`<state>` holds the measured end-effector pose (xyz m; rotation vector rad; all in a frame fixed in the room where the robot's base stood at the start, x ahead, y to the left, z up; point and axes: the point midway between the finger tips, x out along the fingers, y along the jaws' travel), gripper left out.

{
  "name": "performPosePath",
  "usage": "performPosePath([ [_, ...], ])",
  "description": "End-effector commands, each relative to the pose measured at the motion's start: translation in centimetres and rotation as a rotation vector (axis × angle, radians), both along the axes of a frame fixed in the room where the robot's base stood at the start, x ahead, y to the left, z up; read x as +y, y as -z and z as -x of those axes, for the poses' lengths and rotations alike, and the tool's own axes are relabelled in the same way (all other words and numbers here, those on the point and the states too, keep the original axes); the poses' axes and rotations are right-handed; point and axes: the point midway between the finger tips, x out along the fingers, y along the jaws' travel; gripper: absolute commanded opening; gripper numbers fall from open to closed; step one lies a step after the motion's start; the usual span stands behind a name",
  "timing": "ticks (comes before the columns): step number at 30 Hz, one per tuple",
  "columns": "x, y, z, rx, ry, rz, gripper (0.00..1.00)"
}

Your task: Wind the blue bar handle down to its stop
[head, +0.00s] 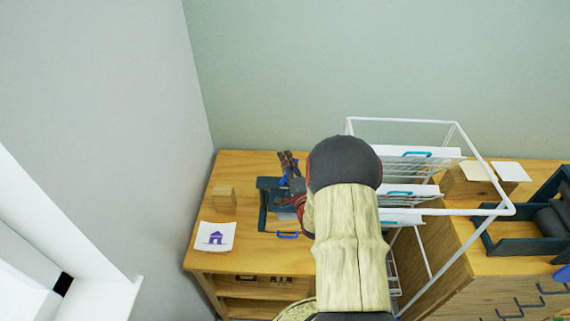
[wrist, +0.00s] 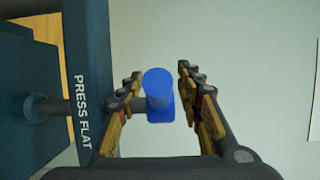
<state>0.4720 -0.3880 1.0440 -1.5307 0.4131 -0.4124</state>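The blue bar handle (wrist: 159,92) shows in the wrist view as a short rounded bar on the end of a dark shaft. The shaft comes from the dark blue press (wrist: 86,60), which is lettered "PRESS FLAT". My gripper (wrist: 160,88) is open, with one finger on each side of the handle and gaps visible on both sides. In the head view the press (head: 264,207) stands on the wooden cabinet top, partly hidden by my arm.
A white wire rack (head: 480,176) with trays stands close to the right of my arm. A house picture card (head: 215,237) and a wooden block (head: 224,197) lie left of the press on the cabinet (head: 222,265). A dark blue tray (head: 515,245) is farther right.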

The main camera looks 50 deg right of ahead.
Motion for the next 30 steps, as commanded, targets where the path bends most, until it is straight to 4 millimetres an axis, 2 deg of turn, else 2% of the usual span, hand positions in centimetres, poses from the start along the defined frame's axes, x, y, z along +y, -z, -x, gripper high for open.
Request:
performPosePath([
  [11,-0.26,-0.02,-0.49,0.0,0.0,0.0,0.35],
  [30,-0.24,0.01,-0.46,0.0,0.0,0.0,0.0],
])
